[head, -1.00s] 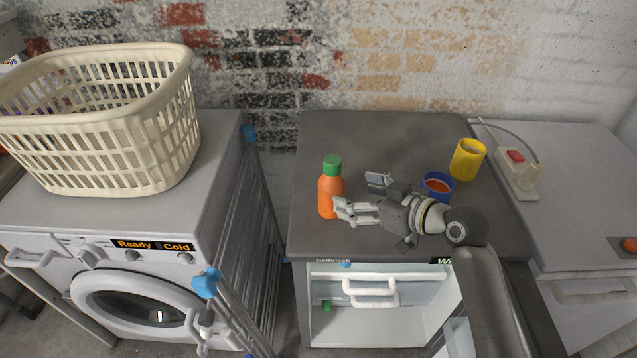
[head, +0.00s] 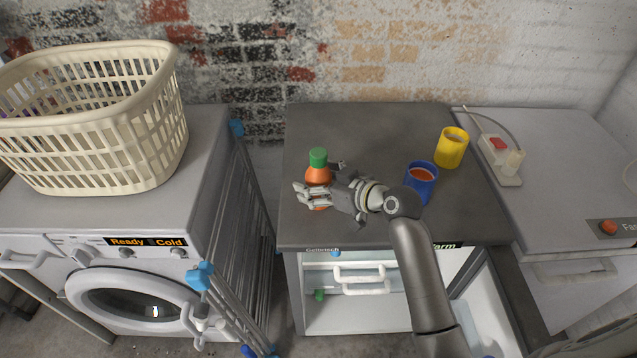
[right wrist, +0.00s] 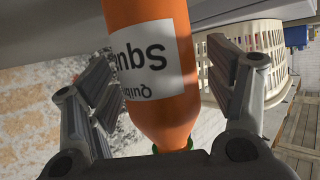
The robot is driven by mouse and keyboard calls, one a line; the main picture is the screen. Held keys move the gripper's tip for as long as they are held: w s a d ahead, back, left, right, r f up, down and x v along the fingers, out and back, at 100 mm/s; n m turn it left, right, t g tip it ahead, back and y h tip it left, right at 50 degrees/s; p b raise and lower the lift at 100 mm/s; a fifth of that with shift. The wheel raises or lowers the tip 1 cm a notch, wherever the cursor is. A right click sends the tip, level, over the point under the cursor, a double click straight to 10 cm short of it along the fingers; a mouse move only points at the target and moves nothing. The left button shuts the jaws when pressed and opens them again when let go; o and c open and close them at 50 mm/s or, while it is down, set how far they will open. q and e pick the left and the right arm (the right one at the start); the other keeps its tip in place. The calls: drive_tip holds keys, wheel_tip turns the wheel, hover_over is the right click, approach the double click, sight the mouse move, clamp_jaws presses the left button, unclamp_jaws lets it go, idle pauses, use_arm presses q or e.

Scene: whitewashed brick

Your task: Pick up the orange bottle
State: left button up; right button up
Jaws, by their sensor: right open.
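The orange bottle (head: 317,174) with a green cap stands upright on the dark grey counter top (head: 400,130), near its left side. My right gripper (head: 318,185) is at the bottle and hides part of its body in the head view. In the right wrist view the bottle (right wrist: 155,100), with a white label, lies between the two open fingers (right wrist: 160,95). The left finger is close to it and the right finger is a little apart. I see no firm grip. My left gripper is not in view.
A blue cup (head: 421,184) with red contents stands right of my right wrist, and a yellow cup (head: 452,147) is behind it. A power strip (head: 499,158) lies farther right. A cream laundry basket (head: 95,145) sits on the washing machine (head: 60,215) at left.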

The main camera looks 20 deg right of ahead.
drive_tip(key=c, duration=1.4)
drive_tip(key=shift+r, duration=0.1)
